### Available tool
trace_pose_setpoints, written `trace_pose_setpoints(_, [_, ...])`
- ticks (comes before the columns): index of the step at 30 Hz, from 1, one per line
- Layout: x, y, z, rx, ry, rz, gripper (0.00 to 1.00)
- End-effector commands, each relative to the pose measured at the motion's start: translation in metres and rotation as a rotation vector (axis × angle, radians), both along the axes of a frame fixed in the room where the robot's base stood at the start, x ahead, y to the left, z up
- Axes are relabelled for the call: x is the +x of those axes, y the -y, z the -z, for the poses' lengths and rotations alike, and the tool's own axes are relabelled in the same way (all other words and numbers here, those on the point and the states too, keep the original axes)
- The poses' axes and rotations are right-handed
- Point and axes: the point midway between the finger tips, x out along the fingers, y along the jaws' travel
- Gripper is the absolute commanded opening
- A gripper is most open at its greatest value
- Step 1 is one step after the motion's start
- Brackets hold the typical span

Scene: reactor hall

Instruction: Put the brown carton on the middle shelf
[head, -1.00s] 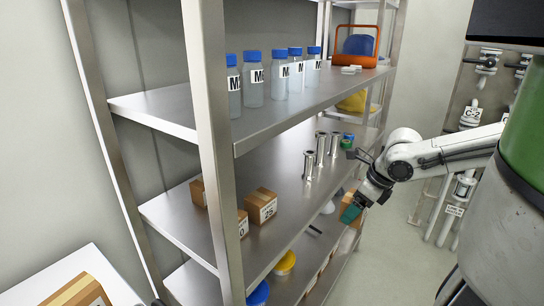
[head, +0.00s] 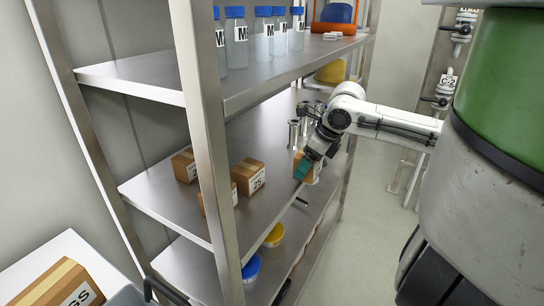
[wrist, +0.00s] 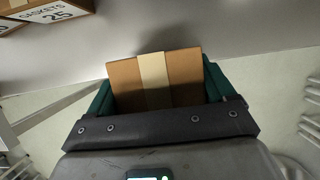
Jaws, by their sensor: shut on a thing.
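My gripper (head: 303,167) is shut on a brown carton (head: 312,171), partly hidden by the teal fingers in the head view. In the wrist view, the carton (wrist: 155,80), with a pale tape strip, sits between both fingers. The carton is at the front edge of the middle shelf (head: 270,150), right of the cartons standing there. In the wrist view, its far end overlaps the grey shelf surface. I cannot tell whether it touches the shelf.
Several brown cartons, one marked 25 (head: 248,176), stand on the middle shelf's left part. Metal cylinders (head: 293,134) stand behind my gripper. The shelf between is clear. A steel post (head: 205,140) rises at the front left. Blue-capped bottles (head: 236,40) stand on the shelf above.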

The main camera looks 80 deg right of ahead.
Motion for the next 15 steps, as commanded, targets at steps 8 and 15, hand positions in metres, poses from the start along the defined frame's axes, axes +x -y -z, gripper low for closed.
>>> trace_pose_setpoints(8, [0.056,0.015,-0.003,0.004,0.003,-0.005,0.50])
trace_pose_setpoints(15, [0.075,0.023,-0.002,0.000,0.001,-0.004,0.50])
